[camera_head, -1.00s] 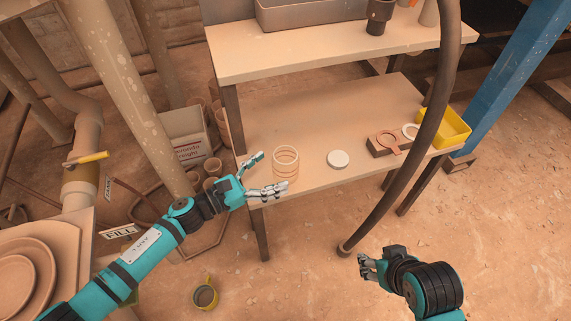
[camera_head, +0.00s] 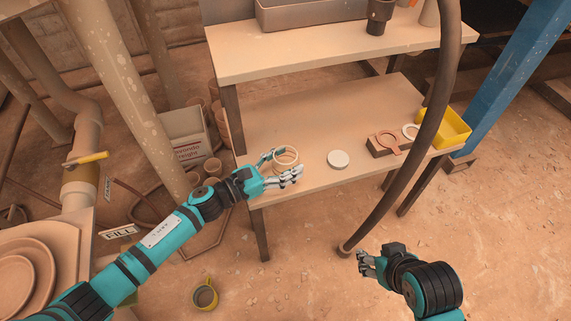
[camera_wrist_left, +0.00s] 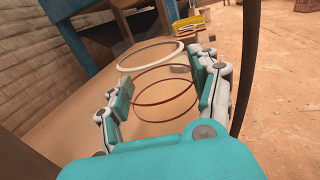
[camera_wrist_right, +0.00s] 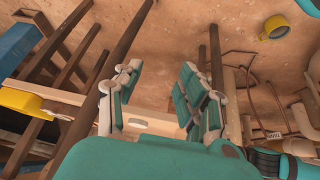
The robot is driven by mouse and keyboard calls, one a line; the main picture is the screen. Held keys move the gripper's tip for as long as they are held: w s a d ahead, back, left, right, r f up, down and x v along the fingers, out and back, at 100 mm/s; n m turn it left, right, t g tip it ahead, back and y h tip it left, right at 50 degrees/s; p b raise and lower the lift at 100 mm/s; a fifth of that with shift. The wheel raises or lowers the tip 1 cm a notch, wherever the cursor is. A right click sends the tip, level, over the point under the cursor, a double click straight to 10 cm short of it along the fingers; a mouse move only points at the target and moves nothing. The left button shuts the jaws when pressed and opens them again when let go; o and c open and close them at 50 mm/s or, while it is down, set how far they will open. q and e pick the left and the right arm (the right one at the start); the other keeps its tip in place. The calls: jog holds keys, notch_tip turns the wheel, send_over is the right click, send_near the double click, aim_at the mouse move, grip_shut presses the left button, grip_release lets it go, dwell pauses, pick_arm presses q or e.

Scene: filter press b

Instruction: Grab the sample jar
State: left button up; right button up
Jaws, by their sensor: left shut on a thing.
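The sample jar (camera_head: 287,155) is a clear glass cylinder with ring-like rims, upright near the left end of the lower shelf. My left gripper (camera_head: 284,165) is shut on it, with a finger on either side. In the left wrist view the jar (camera_wrist_left: 165,95) shows between the two fingers (camera_wrist_left: 160,92) as a pale rim above thin reddish rings. A round white lid (camera_head: 338,159) lies on the shelf to the right of the jar. My right gripper (camera_head: 364,263) hangs over the floor in front of the shelf; its fingers stand apart with nothing between them in the right wrist view (camera_wrist_right: 158,98).
The lower shelf (camera_head: 310,115) is mostly clear. A dark hose (camera_head: 428,130) curves down in front of its right part. A yellow mug (camera_head: 205,295) stands on the floor.

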pick_arm(q)
jog(key=c, duration=0.3)
jog(key=shift+r, duration=0.1)
